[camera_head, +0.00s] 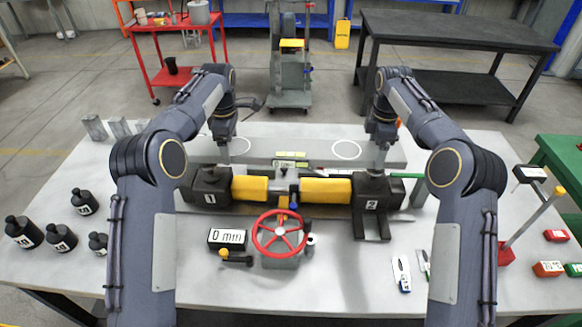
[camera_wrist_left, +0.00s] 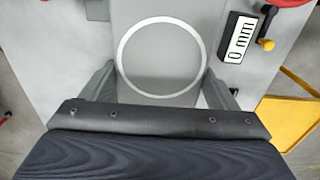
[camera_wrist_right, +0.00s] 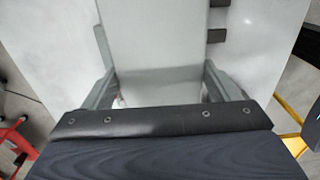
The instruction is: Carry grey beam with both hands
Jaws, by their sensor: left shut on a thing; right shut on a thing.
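The grey beam (camera_head: 290,145) runs left to right behind and above the yellow-and-black screw jacks, with two white circles on top. My left gripper (camera_head: 224,158) is shut on its left end. In the left wrist view, its fingers flank the beam (camera_wrist_left: 140,20) beside a white circle. My right gripper (camera_head: 380,160) is shut on its right end; the right wrist view shows fingers either side of the beam (camera_wrist_right: 155,50). Jack 1 (camera_head: 209,188) and jack 2 (camera_head: 372,192) stand in front. I cannot tell whether the beam touches them.
A red handwheel (camera_head: 280,233) and a 0 mm display (camera_head: 227,238) stand at the front middle. Several black weights (camera_head: 60,237) stand on the left. A red stand with a yellow-topped lever (camera_head: 505,253) is on the right. The front table area between display and markers is partly clear.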

